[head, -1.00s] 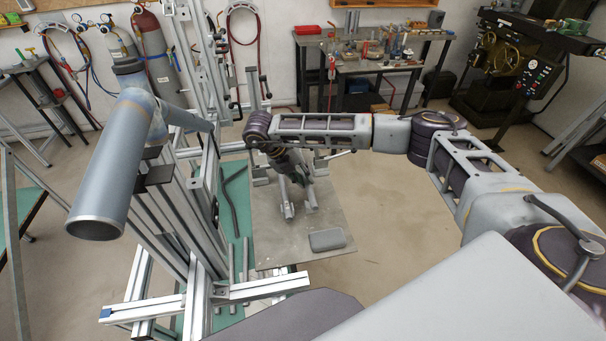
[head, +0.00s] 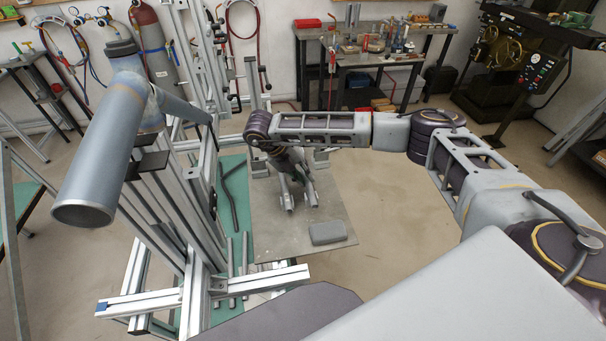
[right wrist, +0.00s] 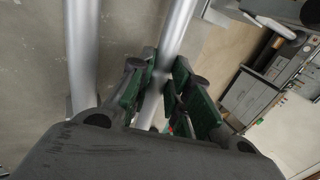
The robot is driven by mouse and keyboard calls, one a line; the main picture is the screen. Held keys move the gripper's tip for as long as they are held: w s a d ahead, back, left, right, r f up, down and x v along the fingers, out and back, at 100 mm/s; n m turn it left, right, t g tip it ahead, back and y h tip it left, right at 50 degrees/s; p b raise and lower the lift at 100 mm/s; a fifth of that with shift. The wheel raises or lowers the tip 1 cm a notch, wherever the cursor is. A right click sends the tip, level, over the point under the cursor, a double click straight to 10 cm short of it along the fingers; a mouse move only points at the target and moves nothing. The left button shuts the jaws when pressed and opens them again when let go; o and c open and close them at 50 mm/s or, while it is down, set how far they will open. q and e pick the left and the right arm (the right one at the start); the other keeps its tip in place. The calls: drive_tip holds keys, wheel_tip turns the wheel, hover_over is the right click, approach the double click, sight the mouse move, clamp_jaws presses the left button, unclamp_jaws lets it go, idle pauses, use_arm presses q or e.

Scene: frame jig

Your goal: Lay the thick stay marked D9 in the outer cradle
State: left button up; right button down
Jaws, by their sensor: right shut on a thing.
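My right gripper (right wrist: 162,85) is shut on a silver-grey round tube (right wrist: 178,30), which runs between its green-padded fingers in the right wrist view. A second silver tube (right wrist: 82,45) runs beside it on the left, apart from the fingers. In the head view my right wrist hides most of the gripper. Two grey tube ends (head: 287,203) show below it, over the grey plate (head: 275,238). No D9 marking can be read. I cannot tell which part is the outer cradle. My left gripper is not in view.
An aluminium-profile jig (head: 165,215) carrying a large blue-grey tube (head: 98,175) stands at the left. A grey block (head: 327,233) lies on the plate. Dark bent bars (head: 232,200) lie on the green mat (head: 238,170). The floor right of the plate is open.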

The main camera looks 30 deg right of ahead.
drive_tip(key=c, duration=1.3)
unclamp_jaws()
drive_tip(key=shift+o, duration=0.2)
drive_tip(key=shift+r, duration=0.1)
drive_tip(key=v, duration=1.2)
drive_tip(key=shift+s, duration=0.15)
